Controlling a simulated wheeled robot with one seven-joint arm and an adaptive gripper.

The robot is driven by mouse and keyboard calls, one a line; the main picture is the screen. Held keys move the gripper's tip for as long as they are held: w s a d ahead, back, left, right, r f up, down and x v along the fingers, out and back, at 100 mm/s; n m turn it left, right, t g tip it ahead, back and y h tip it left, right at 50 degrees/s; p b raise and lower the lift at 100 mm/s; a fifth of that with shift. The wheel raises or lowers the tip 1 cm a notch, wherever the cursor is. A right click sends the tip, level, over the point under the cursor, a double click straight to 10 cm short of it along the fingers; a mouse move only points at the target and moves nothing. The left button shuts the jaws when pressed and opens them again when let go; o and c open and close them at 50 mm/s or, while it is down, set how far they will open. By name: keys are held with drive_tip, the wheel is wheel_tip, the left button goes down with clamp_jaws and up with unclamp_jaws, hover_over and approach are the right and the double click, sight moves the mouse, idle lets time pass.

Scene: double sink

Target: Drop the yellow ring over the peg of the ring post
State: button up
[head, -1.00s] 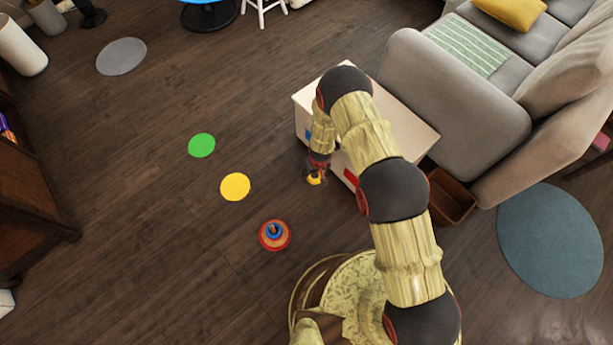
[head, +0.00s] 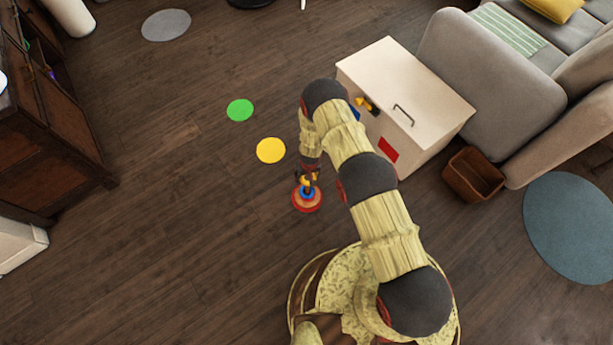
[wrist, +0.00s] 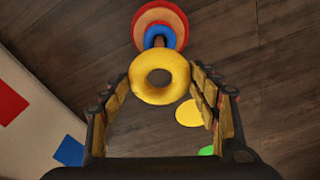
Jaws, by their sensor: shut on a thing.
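The yellow ring (wrist: 160,90) is held between the fingers of my gripper (wrist: 160,88) in the wrist view. The ring post (head: 307,200) stands on the floor with a red, an orange and a blue ring stacked on it. In the wrist view the ring post (wrist: 160,22) lies just beyond the yellow ring. The top of its peg (wrist: 158,41) shows past the ring's rim, not through its hole. In the head view my gripper (head: 307,178) is at the post's peg. The gap in height between ring and peg cannot be told.
A cream cabinet (head: 425,85) with a handle, red and blue patches stands to the right. A brown bin (head: 472,174) and a grey sofa (head: 470,75) are beyond it. Flat yellow (head: 271,150) and green (head: 240,110) discs lie on otherwise clear floor.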

drive_tip(key=shift+f+b, duration=0.9)
drive_tip(key=shift+f, duration=3.6)
drive_tip(key=o, duration=1.2)
drive_tip(key=shift+r, duration=0.1)
